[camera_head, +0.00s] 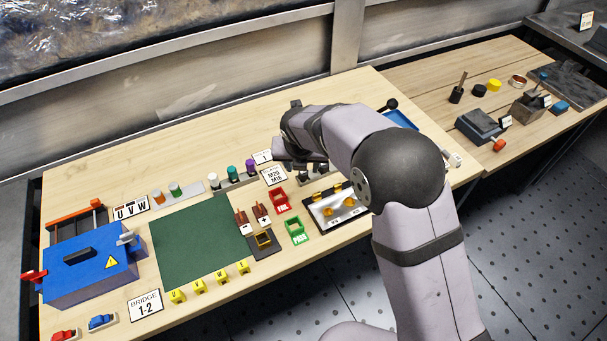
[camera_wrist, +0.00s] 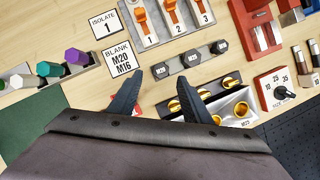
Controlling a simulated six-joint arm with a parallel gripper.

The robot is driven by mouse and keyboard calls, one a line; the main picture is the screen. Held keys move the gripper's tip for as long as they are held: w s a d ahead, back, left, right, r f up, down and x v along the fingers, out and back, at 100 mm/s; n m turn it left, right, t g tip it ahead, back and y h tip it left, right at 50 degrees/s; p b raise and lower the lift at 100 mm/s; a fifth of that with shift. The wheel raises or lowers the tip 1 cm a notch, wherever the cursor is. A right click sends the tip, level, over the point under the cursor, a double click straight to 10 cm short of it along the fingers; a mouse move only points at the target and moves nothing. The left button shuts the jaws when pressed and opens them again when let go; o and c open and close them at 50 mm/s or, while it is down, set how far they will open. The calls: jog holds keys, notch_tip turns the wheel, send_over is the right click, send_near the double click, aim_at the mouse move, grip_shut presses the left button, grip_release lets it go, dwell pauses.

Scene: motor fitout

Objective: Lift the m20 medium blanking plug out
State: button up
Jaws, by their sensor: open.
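Several dark hexagonal blanking plugs stand in a row on a grey rack in the wrist view. The middle one (camera_wrist: 190,58) appears to be the medium plug, though its lettering is too small to read surely. A smaller plug (camera_wrist: 160,70) stands to its left and another (camera_wrist: 220,46) to its right. My gripper (camera_wrist: 158,76) is open and empty, its fingertips just short of the row in the picture, around the left end. Height above the rack cannot be told. In the head view my gripper (camera_head: 300,160) is over the table's far side and partly hides the plugs.
A sign reading BLANK M20 M16 (camera_wrist: 119,58) lies left of the rack. A tray of brass glands (camera_wrist: 206,101) lies close in front of it. Orange isolator switches (camera_wrist: 172,12) stand behind. Coloured pegs (camera_wrist: 76,57) stand at left.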

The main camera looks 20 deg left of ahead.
aim_at(303, 173)
jog(key=shift+p+x, duration=0.95)
jog(key=shift+x, duration=1.55)
jog(key=shift+d, duration=0.1)
grip_shut()
